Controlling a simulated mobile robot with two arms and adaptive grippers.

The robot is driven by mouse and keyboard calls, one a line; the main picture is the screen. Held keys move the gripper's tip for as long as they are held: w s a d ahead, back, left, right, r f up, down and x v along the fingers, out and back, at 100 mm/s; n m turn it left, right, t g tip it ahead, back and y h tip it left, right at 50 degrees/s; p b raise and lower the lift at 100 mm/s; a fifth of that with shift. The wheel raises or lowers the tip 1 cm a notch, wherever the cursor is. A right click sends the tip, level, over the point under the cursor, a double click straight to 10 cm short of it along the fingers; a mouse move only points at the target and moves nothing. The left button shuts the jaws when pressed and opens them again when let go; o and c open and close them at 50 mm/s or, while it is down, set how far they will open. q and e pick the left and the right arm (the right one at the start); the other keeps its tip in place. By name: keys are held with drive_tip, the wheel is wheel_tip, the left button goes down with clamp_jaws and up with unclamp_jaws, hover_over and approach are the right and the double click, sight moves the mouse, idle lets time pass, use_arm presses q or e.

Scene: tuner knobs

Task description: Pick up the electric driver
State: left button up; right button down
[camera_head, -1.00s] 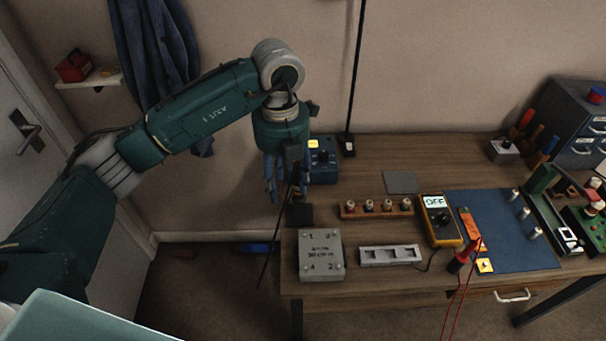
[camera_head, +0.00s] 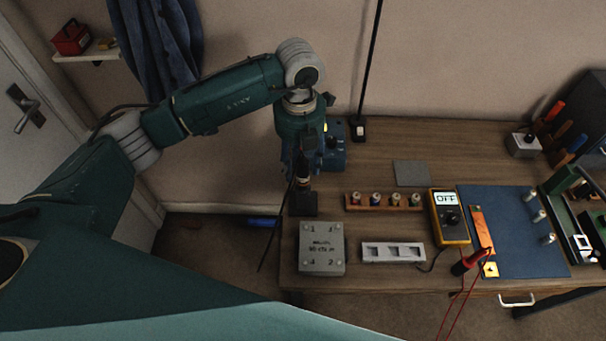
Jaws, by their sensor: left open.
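The electric driver (camera_head: 303,178), dark with a pale band, stands upright in a black block stand (camera_head: 302,203) at the left edge of the workbench. My left gripper (camera_head: 298,172) is open and points down at the driver, with blue fingers around or just beside its upper part. From this view I cannot tell whether the fingers touch it. The gripper and wrist hide part of the driver. My right gripper is not in view.
A blue box (camera_head: 334,152) stands close behind the driver. A grey block (camera_head: 321,248), a grey slotted tray (camera_head: 392,252) and a wooden rack of knobs (camera_head: 384,203) lie nearby. A yellow multimeter (camera_head: 449,218) and blue mat (camera_head: 515,250) are to the right.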

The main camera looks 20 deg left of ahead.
sight(303, 176)
use_arm(q)
drive_tip(key=f+p, duration=0.2)
drive_tip(key=f, duration=0.1)
drive_tip(key=shift+d+f, duration=0.3)
drive_tip(key=shift+d, duration=0.1)
drive_tip(key=shift+f, duration=0.7)
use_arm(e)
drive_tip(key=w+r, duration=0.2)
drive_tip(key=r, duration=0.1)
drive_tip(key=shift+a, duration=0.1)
use_arm(q)
drive_tip(key=shift+c, duration=1.3)
clamp_jaws()
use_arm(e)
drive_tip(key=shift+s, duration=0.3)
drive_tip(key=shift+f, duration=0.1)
